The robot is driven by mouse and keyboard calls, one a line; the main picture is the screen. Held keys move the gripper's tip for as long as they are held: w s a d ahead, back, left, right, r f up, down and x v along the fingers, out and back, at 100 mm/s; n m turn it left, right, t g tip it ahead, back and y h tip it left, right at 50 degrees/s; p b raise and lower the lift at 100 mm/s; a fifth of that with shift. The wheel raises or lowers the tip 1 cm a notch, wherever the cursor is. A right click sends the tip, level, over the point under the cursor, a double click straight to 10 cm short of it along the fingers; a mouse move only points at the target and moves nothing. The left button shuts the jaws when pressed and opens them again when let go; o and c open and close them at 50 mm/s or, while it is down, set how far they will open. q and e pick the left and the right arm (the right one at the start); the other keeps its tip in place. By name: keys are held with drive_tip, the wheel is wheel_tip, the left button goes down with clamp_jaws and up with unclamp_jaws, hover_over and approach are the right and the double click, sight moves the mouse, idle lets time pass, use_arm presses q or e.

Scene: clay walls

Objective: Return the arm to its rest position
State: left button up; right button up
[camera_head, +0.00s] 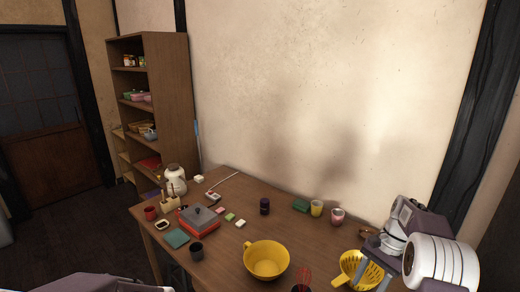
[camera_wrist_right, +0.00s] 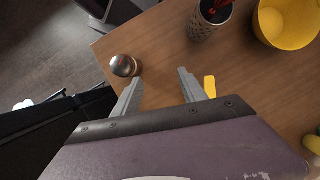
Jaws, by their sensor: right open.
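My right gripper (camera_wrist_right: 160,88) is open, with two grey fingers apart over the wooden table and nothing between them in the right wrist view. In the head view my right arm (camera_head: 435,258) is bent at the right side, over the table's right end near the yellow colander (camera_head: 348,265). Part of my left arm (camera_head: 90,284) shows at the bottom left edge; its gripper is out of view.
The wooden table (camera_head: 225,262) carries a yellow bowl (camera_head: 267,261), a red-grey box (camera_head: 199,221), cups and small blocks. A silver-topped object (camera_wrist_right: 123,66) and a utensil holder (camera_wrist_right: 207,25) are near my right fingers. A shelf (camera_head: 172,90) stands behind left.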

drive_tip(key=s+a+r+n+h+p, duration=0.15)
drive_tip(key=s+a+r+n, duration=0.35)
drive_tip(key=a, duration=0.7)
use_arm(q)
drive_tip(key=shift+w+a+r, duration=0.1)
drive_tip(key=shift+w+r, duration=0.55)
drive_tip(key=shift+r, duration=0.1)
use_arm(e)
drive_tip(key=s+a+f+n+t+h, duration=0.1)
drive_tip(key=s+f+n+t+h, duration=0.1)
drive_tip(key=s+f+n, duration=0.3)
drive_tip(key=shift+s+f+n+t, duration=0.45)
drive_tip(key=shift+s+f, duration=0.4)
drive_tip(key=shift+s, duration=1.5)
